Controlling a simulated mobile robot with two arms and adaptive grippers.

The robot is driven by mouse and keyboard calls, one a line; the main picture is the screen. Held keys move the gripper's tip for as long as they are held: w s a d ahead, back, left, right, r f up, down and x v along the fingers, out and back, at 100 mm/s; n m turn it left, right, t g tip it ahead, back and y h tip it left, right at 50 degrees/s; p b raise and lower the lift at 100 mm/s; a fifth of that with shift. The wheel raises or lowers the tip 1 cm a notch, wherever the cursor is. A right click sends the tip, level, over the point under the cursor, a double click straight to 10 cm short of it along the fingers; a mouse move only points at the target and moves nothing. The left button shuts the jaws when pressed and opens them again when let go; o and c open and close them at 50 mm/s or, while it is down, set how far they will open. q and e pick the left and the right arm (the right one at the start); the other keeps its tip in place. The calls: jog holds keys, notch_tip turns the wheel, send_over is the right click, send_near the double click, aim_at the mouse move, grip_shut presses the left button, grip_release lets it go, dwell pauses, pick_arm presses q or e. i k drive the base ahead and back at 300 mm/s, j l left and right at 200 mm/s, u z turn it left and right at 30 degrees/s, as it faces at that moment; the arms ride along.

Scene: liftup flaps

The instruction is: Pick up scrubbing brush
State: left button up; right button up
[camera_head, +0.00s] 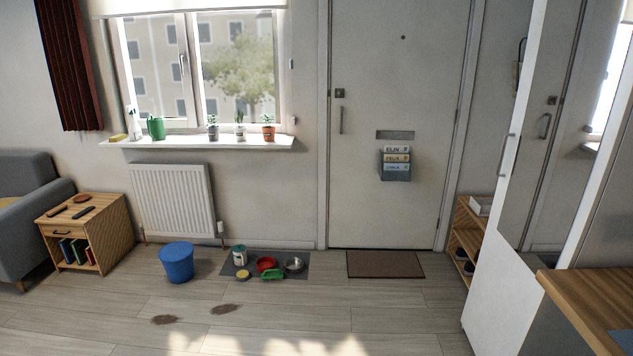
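No object can be identified for certain as the scrubbing brush at this size. A small green object (271,275) lies on the floor mat in front of a red bowl (266,264); it may be a brush or a scoop. A small yellow object (117,138) lies at the left end of the windowsill (200,143), and its kind is also unclear. Neither of my grippers is in view.
A blue bucket (177,264) stands left of the grey mat (304,258), which also holds a can and metal bowl. Dark stains (164,320) mark the floor. A side table (85,234) stands left, a wooden counter (590,295) right. The middle floor is clear.

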aim_at(265, 276)
jog(key=i, duration=1.85)
jog(key=i+l+u, duration=0.15)
jog(key=i, duration=0.45)
jog(key=i+u, duration=0.1)
jog(key=i, duration=0.5)
jog(key=i+l+u, duration=0.15)
jog(key=i, duration=0.45)
jog(key=l, duration=0.1)
